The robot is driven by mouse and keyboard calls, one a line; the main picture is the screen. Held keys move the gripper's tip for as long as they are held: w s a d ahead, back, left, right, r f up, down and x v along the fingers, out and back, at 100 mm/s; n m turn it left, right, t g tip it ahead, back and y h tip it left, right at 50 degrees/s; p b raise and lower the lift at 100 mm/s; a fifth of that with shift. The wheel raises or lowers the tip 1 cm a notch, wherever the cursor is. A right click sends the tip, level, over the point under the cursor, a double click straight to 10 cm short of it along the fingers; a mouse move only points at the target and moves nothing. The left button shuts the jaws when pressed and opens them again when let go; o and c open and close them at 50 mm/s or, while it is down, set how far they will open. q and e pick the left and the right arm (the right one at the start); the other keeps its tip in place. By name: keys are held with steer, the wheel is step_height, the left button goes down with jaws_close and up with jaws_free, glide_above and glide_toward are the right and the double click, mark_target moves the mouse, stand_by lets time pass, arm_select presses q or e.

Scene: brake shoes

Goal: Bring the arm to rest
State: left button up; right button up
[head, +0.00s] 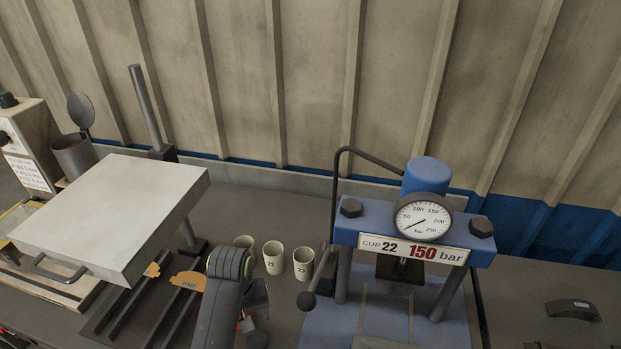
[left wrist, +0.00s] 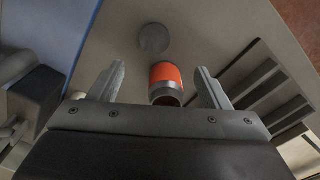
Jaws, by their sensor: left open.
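My left arm (head: 225,300) reaches over the bench at the lower middle of the head view. Its gripper (head: 256,310) is mostly hidden by the arm. In the left wrist view the left gripper (left wrist: 160,85) has its two fingers wide apart. An orange and metal cylinder (left wrist: 165,76) shows between the fingers in that picture, with clear gaps on both sides; I cannot tell its distance. My right gripper is in neither view.
A blue press (head: 412,235) with a gauge stands right of the arm. Several pale cups (head: 273,258) stand behind the gripper. A large pale lid (head: 115,215) with a handle is at left. A dark curved shoe (head: 573,308) lies at far right.

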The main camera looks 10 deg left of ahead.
arm_select(q)
steer(key=s+a+r+m+t+y, duration=0.1)
steer(key=s+a, duration=0.3)
steer(key=s, duration=0.3)
steer(key=s+a+m+t, duration=0.15)
steer(key=s+a, duration=0.25)
steer(key=s, duration=0.4)
steer(key=s+a+r+m+t+y, duration=0.1)
steer(key=s+a+m, duration=0.1)
steer(key=s+a, duration=0.35)
step_height(320, 180, down, 30)
steer(key=s+g+b, duration=0.1)
steer(key=s+b, duration=0.1)
steer(key=b, duration=0.4)
steer(key=s+f+b, duration=0.3)
steer(key=s+f, duration=0.4)
steer(key=f, duration=0.4)
steer(key=s+d+f+g+h+b, duration=0.1)
steer(key=s+f+b, duration=0.2)
steer(key=s+f, duration=0.5)
steer(key=shift+d+f, duration=0.15)
steer(key=shift+f, duration=1.9)
steer(key=shift+n+g, duration=0.25)
